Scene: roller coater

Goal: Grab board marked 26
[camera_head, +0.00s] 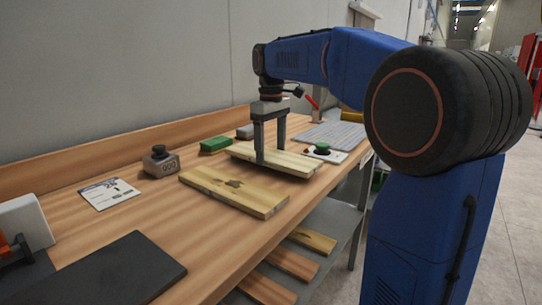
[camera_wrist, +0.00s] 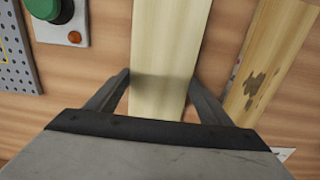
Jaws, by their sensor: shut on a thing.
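A pale wooden board (camera_head: 297,163) lies across the bench between the fingers of my gripper (camera_head: 271,153). The fingers are shut on its two long edges, near its middle. The wrist view shows the same pale board (camera_wrist: 160,45) running between the two fingertips (camera_wrist: 160,80). I cannot read a number on it, and I cannot tell whether it is clear of the bench top. A second board (camera_head: 234,190) with dark stains lies beside it, nearer the front left; it also shows at the right of the wrist view (camera_wrist: 277,50).
A green button (camera_head: 323,149) on a white plate is close to the held board's right end. A green block (camera_head: 215,144) and a grey weight (camera_head: 160,164) stand behind. A printed card (camera_head: 110,193) and dark plate (camera_head: 120,270) lie left. More boards (camera_head: 292,262) lie on the lower shelf.

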